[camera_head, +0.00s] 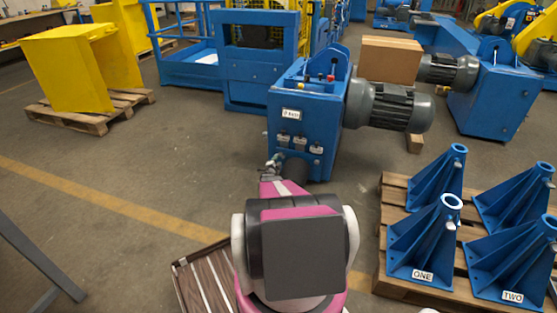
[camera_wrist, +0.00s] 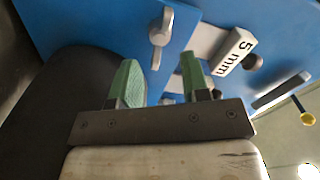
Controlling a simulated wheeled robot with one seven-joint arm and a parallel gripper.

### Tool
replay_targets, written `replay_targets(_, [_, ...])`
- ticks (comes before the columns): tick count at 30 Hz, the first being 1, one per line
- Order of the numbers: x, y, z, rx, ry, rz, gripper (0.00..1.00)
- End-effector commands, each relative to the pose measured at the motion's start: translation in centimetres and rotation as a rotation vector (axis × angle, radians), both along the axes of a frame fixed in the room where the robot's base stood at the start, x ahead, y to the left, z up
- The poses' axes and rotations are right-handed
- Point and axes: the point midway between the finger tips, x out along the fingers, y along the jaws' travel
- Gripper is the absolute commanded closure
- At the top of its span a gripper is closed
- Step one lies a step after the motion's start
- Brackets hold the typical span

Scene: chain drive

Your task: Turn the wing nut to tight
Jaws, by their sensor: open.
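In the wrist view a grey metal wing nut (camera_wrist: 160,38) sits on the blue panel (camera_wrist: 100,25), with its wings running roughly up and down the picture. My gripper (camera_wrist: 160,60) is open, with one green-padded finger on each side below the wing nut. The fingers look apart from it and nothing is between them. In the head view my gripper (camera_head: 274,163) is at the lower left of the front of the blue machine (camera_head: 288,118). The wing nut cannot be made out there, and my arm covers part of that area.
A block marked "5 mm" (camera_wrist: 234,52) sits right of the wing nut, close to the right finger. A yellow knob (camera_wrist: 307,118) is at the right. A grey motor (camera_head: 395,107) juts from the machine.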

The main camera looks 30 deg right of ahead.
Motion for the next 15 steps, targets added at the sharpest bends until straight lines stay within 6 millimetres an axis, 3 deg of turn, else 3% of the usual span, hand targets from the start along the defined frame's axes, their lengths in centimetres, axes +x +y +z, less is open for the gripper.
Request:
replay_targets(6, [-2.8, 3.2, 0.1, 0.001, 0.001, 0.0, 0.58])
replay_targets(15, [-3.5, 4.1, 0.0, 0.0, 0.0, 0.0, 0.58])
